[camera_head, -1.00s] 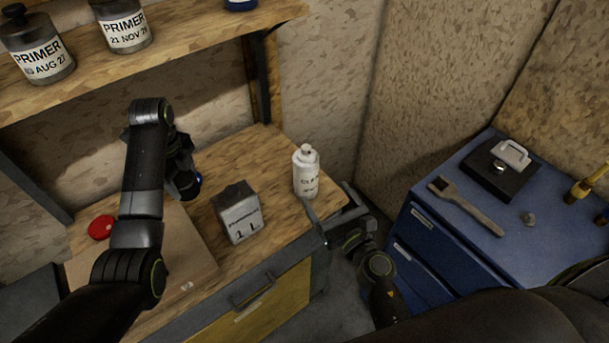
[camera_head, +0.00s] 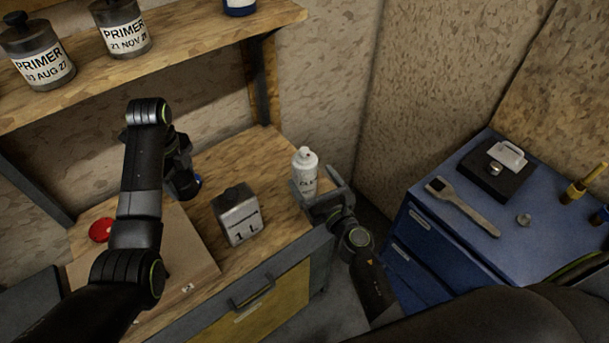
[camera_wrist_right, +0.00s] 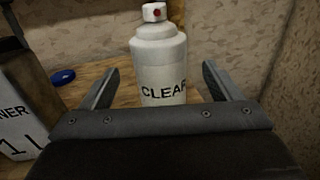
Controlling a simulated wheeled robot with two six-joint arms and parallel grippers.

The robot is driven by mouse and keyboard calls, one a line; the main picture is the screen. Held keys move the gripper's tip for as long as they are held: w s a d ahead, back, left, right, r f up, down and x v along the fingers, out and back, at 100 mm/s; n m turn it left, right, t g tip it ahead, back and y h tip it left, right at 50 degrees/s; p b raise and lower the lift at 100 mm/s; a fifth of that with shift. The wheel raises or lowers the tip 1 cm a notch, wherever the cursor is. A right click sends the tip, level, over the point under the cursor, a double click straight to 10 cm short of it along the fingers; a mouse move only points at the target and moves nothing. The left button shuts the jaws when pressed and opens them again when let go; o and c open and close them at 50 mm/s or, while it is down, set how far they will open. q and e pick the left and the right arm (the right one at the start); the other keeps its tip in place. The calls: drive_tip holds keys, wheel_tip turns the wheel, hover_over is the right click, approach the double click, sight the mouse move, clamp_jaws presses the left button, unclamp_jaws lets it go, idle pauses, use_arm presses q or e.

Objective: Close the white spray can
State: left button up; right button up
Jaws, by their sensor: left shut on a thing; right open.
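The white spray can (camera_head: 305,172) stands upright near the right end of the wooden bench, with its white nozzle with a red dot bare on top. In the right wrist view the can (camera_wrist_right: 160,65) reads "CLEAR". My right gripper (camera_head: 318,186) is open, its fingers on either side of the can's lower body, with gaps visible in the wrist view. My left gripper (camera_head: 187,182) is low over the bench at the left, shut on a small blue cap (camera_head: 198,181), mostly hidden by the gripper. The blue cap also shows in the right wrist view (camera_wrist_right: 62,76).
A grey thinner tin (camera_head: 237,216) marked 1 L stands between the grippers. A red lid (camera_head: 101,230) lies at the bench's left. Primer jars (camera_head: 42,62) stand on the shelf (camera_head: 190,38) above. A blue cabinet (camera_head: 445,235) with a wrench (camera_head: 463,207) is at the right.

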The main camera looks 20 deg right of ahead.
sight(305, 166)
drive_tip(key=w, duration=0.5)
drive_tip(key=shift+w+a, duration=0.1)
drive_tip(key=shift+a, duration=0.3)
drive_tip(key=c, duration=1.4)
drive_tip(key=shift+r, duration=0.15)
